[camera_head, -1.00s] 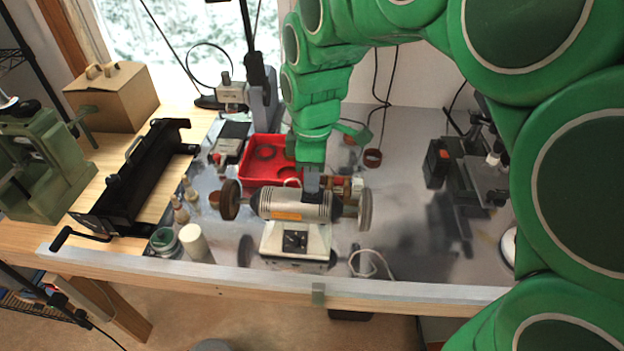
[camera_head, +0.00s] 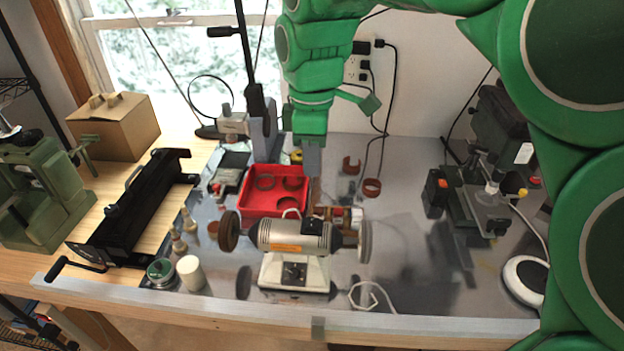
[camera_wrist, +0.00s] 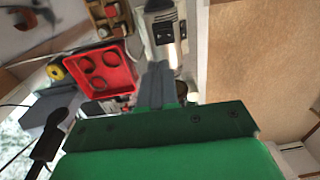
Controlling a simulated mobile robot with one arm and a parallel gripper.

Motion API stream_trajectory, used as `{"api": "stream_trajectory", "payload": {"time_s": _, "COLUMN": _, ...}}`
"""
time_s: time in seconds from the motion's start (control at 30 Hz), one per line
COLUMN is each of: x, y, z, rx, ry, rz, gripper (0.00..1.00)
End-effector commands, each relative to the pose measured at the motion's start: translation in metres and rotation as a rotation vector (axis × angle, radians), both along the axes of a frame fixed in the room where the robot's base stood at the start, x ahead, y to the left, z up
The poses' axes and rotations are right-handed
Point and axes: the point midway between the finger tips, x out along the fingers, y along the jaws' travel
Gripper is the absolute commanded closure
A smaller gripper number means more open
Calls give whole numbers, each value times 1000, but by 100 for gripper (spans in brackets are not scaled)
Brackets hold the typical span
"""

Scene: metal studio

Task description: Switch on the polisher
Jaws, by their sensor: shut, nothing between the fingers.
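The polisher (camera_head: 294,252) stands near the front edge of the bench, with a silver motor body, a wheel at each end and a pale base. A dark switch panel (camera_head: 294,272) is on the front of its base; the switch position is too small to tell. My gripper (camera_head: 312,168) is shut and empty, raised behind and above the polisher, apart from it.
A red tray (camera_head: 262,212) with rings lies behind the polisher. A white cylinder (camera_head: 190,272) and a green-lidded jar (camera_head: 160,271) stand to its left. A drill-like machine (camera_head: 482,190) stands at the right. The bench between it and the polisher is mostly clear.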

Motion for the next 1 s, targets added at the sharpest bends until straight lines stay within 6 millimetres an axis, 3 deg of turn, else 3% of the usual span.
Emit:
{"api": "stream_trajectory", "payload": {"time_s": 0.3, "x": 1, "y": 0, "z": 24, "rx": 0, "ry": 1, "rz": 1, "gripper": 100}}
{"api": "stream_trajectory", "payload": {"time_s": 1.0, "x": -2, "y": 0, "z": 28, "rx": 1, "ry": 82, "rz": 1, "gripper": 100}}
